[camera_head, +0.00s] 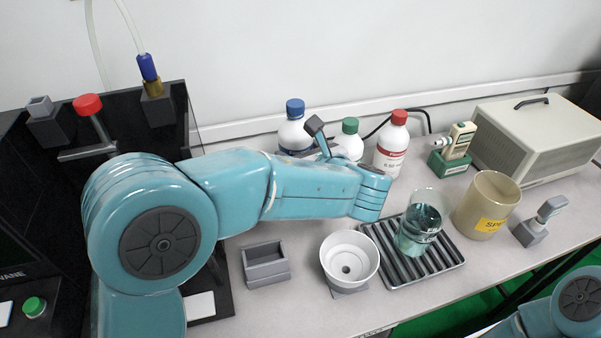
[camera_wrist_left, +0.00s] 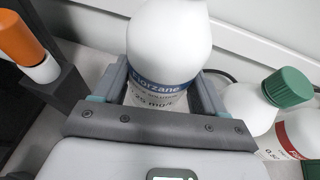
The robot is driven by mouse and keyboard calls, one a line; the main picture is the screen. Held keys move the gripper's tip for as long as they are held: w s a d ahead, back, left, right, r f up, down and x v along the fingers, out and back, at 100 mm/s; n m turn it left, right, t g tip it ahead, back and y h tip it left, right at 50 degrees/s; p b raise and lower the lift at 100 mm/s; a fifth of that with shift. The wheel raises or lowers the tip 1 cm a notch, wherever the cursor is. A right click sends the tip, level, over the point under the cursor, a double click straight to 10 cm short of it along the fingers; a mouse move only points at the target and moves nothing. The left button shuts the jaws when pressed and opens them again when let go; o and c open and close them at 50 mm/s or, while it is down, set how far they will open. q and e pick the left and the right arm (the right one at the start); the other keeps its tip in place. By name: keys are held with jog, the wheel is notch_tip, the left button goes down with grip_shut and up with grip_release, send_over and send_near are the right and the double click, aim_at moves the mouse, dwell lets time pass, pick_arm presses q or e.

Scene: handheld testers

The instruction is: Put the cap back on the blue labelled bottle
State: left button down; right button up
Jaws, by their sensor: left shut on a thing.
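The blue labelled bottle (camera_head: 292,136) is white and stands upright at the back wall. A blue cap (camera_head: 295,109) shows at its top in the head view. The wrist view shows the bottle close up (camera_wrist_left: 168,48), with its blue band reading "Florzane"; its top is cut off there. My left gripper (camera_wrist_left: 160,88) is shut on the bottle's body, one finger on each side. In the head view my left arm hides the bottle's lower part and most of the gripper. My right gripper is out of view.
A green-capped bottle (camera_head: 349,139) and a red-capped bottle (camera_head: 391,145) stand close to the right. A beaker (camera_head: 424,222) is on a ribbed tray (camera_head: 446,262). A white cup (camera_head: 349,258) and grey holder (camera_head: 265,264) stand in front. An orange-topped item (camera_wrist_left: 20,40) is left of the bottle.

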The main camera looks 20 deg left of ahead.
pick_arm(q)
notch_tip(320, 180, down, 5)
jog(key=shift+f+b, duration=0.2)
jog(key=shift+b, duration=0.45)
jog(key=shift+f, duration=0.2)
jog(key=shift+c, duration=0.3)
grip_release()
jog(key=shift+r, duration=0.3)
jog(key=p+v, duration=0.2)
jog(key=v, duration=1)
